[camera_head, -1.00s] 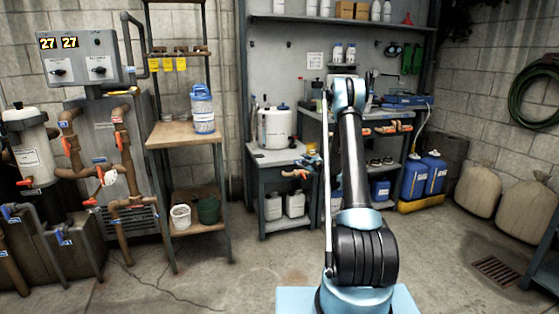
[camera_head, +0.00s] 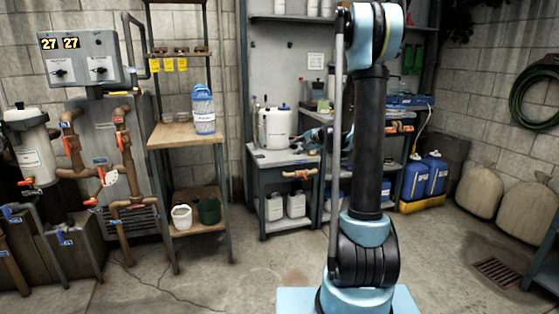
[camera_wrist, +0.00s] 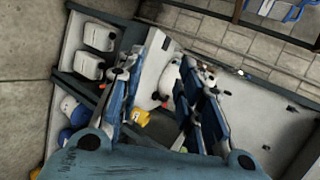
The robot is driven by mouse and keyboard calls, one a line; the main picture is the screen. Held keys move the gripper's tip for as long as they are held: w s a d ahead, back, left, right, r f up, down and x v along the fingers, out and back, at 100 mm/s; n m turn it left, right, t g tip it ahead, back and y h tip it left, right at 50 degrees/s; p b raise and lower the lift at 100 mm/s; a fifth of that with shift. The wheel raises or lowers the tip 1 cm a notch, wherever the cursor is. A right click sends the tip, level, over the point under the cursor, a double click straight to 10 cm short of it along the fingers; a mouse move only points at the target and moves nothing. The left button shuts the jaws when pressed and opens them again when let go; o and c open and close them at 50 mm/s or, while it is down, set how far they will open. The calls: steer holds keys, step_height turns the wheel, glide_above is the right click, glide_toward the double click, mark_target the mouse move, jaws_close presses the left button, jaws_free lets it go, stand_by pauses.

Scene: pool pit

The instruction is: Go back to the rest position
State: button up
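My gripper (camera_wrist: 165,85) shows in the wrist view with its two blue fingers spread apart. I see nothing held between them; the shelving and containers show through the gap. In the head view my arm stands tall in front of the back bench. Only part of the gripper end (camera_head: 316,138) shows there, to the left of my upper arm and in front of the bench area. The rest is hidden behind the arm.
A small grey table (camera_head: 262,158) holds a white tank (camera_head: 275,128). A wooden table (camera_head: 180,135) holds a blue-lidded container (camera_head: 203,110). Blue jugs (camera_head: 433,172) stand right of my arm. The floor (camera_head: 225,270) in front is clear.

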steer(key=s+d+n+g+h, duration=0.2)
steer(key=s+n+g+h, duration=0.3)
steer(key=s, duration=2.2)
steer(key=s+d+f+n, duration=0.2)
steer(key=s+f, duration=0.1)
steer(key=s, duration=0.5)
steer(key=s+d+f+n+g+h, duration=0.1)
steer(key=s+d+f+n, duration=0.1)
steer(key=s, duration=0.6)
steer(key=s+d+f+n+g+h, duration=0.1)
steer(key=s+d+f+n, duration=0.1)
steer(key=s, duration=0.7)
steer(key=shift+d+f, duration=0.9)
steer(key=shift+d, duration=0.1)
steer(key=shift+w+f+g, duration=0.2)
steer(key=shift+w+g, duration=0.1)
steer(key=shift+w, duration=0.1)
stand_by(1.4)
